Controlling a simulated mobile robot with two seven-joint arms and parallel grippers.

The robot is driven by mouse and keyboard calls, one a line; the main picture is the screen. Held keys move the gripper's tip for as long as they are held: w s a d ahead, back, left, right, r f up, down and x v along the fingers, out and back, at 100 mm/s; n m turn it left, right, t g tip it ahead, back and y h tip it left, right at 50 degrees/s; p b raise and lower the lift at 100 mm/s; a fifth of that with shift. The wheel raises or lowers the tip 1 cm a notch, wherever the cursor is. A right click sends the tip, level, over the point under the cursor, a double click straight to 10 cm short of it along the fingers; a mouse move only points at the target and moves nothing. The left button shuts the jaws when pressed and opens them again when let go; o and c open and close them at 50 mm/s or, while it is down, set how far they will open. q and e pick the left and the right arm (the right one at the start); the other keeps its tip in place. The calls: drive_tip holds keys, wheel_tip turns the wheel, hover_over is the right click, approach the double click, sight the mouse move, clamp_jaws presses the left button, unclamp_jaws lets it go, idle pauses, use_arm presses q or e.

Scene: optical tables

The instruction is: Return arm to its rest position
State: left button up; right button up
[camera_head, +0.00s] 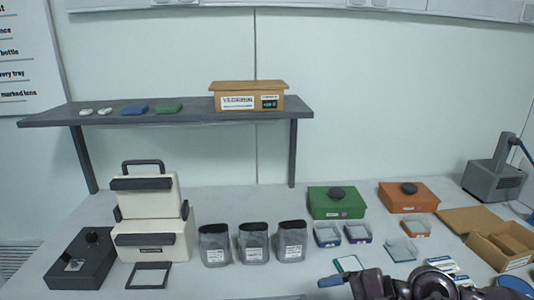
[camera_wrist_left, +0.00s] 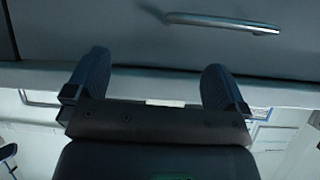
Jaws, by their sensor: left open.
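My left gripper (camera_wrist_left: 155,70) shows in the left wrist view with its two dark blue fingers spread wide apart. It is open, with nothing between the fingers. It is not seen in the head view. In the head view a dark arm of mine, which looks like the right one, lies across the bottom right edge. A blue tip at its left end looks like part of my right gripper (camera_head: 330,282). The rest of that gripper is cut off or hidden, and its opening cannot be made out.
A grey panel with a metal handle (camera_wrist_left: 222,22) lies beyond my left fingers. On the table stand several grey pouches (camera_head: 253,243), a green box (camera_head: 335,208), an orange box (camera_head: 405,203) and an open cardboard box (camera_head: 500,247). A raised shelf (camera_head: 60,116) stands behind.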

wheel_tip(320, 180, up, 8)
drive_tip(key=w+m+t+y, duration=0.1)
drive_tip(key=m+t+y, duration=0.2)
drive_tip(key=m+t, duration=1.3)
drive_tip(key=s+d+f+m+g+h, duration=0.1)
drive_tip(key=d+f+m+h, duration=0.35)
drive_tip(key=m, duration=0.65)
drive_tip(key=d+f+m+g+h, duration=0.1)
drive_tip(key=d+m+h, duration=0.5)
drive_tip(key=m, duration=0.4)
drive_tip(key=s+d+f+m+g+h, duration=0.1)
drive_tip(key=d+f+m+h, duration=0.25)
drive_tip(key=m+h, duration=0.55)
drive_tip(key=s+d+f+m+g+y, duration=0.1)
drive_tip(key=s+f+m+g, duration=0.5)
drive_tip(key=s+m, duration=0.25)
drive_tip(key=s+f+m+g+y, duration=0.2)
drive_tip(key=s+f+m+g, duration=0.5)
drive_tip(key=s, duration=0.3)
drive_tip(key=w+f+t, duration=0.8)
drive_tip(key=f, duration=0.2)
drive_tip(key=shift+t, duration=0.4)
